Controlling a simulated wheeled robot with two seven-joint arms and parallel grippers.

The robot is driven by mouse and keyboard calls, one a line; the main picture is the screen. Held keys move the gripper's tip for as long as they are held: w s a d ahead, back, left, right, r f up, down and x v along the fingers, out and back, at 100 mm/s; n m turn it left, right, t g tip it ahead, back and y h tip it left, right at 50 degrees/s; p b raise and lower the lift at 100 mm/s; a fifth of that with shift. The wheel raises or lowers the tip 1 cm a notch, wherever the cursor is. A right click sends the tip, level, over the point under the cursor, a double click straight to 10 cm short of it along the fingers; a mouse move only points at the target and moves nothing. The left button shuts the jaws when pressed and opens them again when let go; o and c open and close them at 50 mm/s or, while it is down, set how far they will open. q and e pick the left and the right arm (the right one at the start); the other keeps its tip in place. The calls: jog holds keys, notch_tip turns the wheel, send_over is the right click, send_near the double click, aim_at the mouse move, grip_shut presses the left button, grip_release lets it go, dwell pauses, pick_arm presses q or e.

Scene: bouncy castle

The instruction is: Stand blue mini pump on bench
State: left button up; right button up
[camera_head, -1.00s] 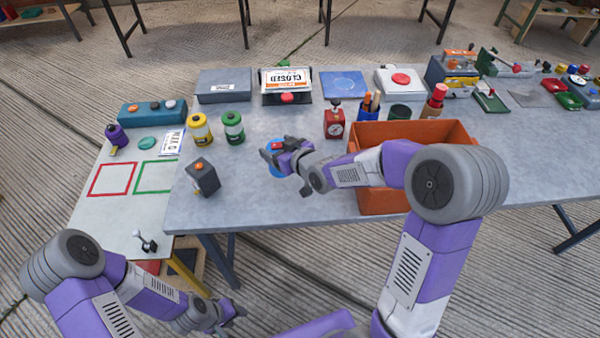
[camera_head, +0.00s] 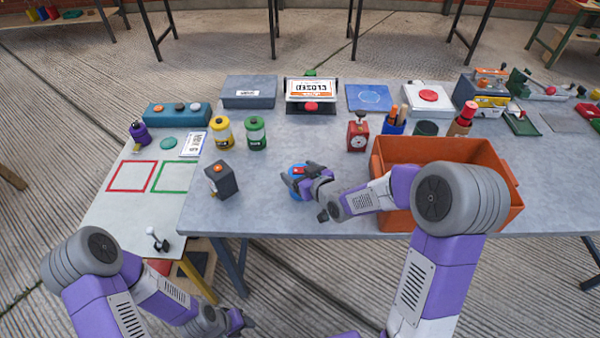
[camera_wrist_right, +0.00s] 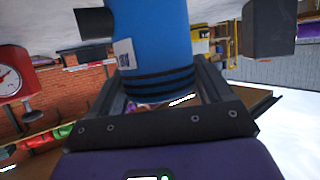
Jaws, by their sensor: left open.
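The blue mini pump (camera_head: 295,187) stands on the grey bench (camera_head: 270,215), near its front edge, with a red part on top. My right gripper (camera_head: 308,190) reaches in from the right and partly hides it. In the right wrist view the pump (camera_wrist_right: 152,40) shows as a blue cylinder with black rings and a pale label, between the jaws. One finger is close against its left side; a clear gap separates it from the other finger, so the jaws are open. My left gripper (camera_head: 245,320) is open and empty, low in front of the bench.
A dark box with an orange knob (camera_head: 221,181) stands left of the pump. An orange crate (camera_head: 450,150) is to the right, behind my right arm. Yellow (camera_head: 221,133) and green (camera_head: 256,133) canisters and a red gauge device (camera_head: 357,134) stand behind. Bench surface around the pump is clear.

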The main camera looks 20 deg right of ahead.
jog(key=o, duration=0.3)
jog(key=shift+r, duration=0.15)
jog(key=shift+s+d+r+p, duration=0.1)
jog(key=shift+s+r+p, duration=0.1)
jog(key=shift+s+p, duration=0.1)
jog(key=p+v, duration=0.2)
jog(key=v, duration=0.9)
jog(key=shift+s, duration=0.25)
